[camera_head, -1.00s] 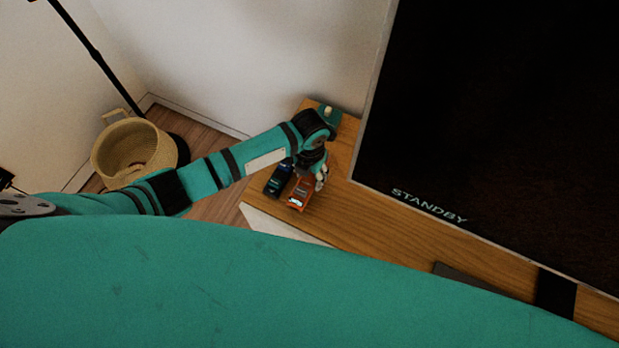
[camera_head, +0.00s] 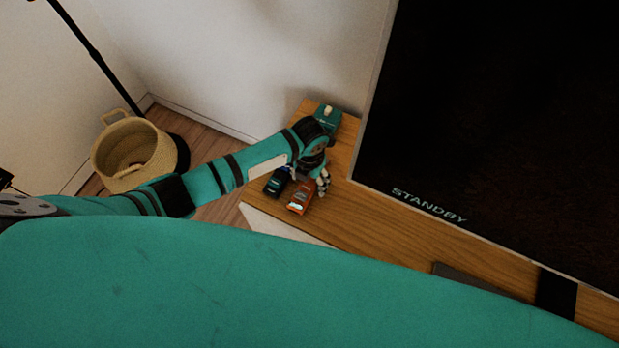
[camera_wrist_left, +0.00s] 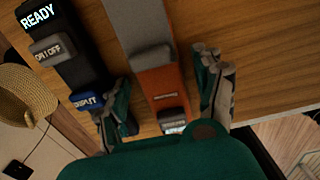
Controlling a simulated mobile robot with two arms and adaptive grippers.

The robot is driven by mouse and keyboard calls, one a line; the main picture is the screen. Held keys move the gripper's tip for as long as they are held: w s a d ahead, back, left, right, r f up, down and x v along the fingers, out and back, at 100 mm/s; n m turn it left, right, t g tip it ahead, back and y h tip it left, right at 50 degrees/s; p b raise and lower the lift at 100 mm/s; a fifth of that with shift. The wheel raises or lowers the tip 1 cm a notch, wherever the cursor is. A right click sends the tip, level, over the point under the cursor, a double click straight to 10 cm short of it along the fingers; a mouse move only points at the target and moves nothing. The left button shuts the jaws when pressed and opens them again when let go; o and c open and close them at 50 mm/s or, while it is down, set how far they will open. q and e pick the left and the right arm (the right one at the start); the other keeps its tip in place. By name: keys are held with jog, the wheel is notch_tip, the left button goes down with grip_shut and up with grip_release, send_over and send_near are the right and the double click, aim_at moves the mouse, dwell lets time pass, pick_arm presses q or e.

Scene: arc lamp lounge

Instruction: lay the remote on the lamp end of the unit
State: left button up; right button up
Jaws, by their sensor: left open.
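An orange handheld device (camera_head: 301,196) with grey parts lies on the lamp end of the wooden unit (camera_head: 345,205). A dark device (camera_head: 277,182) lies beside it, to the left; in the left wrist view this dark device (camera_wrist_left: 67,50) reads READY and ON/OFF. I cannot tell for certain which is the remote. My left gripper (camera_head: 309,180) is open just above the orange device. In the left wrist view the orange device (camera_wrist_left: 160,85) shows between the spread fingers, and no grip on it shows. My right gripper is not in view.
A teal object (camera_head: 327,116) with a pale top stands at the unit's back corner. A large screen (camera_head: 490,120) reading STANDBY stands on the right. A woven basket (camera_head: 130,152) and a black lamp pole (camera_head: 92,52) are at left.

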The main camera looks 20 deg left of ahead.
aim_at(310, 181)
pick_arm(q)
notch_tip(310, 181, up, 12)
jog(key=p, duration=0.1)
jog(key=shift+r, duration=0.15)
dwell(0.6)
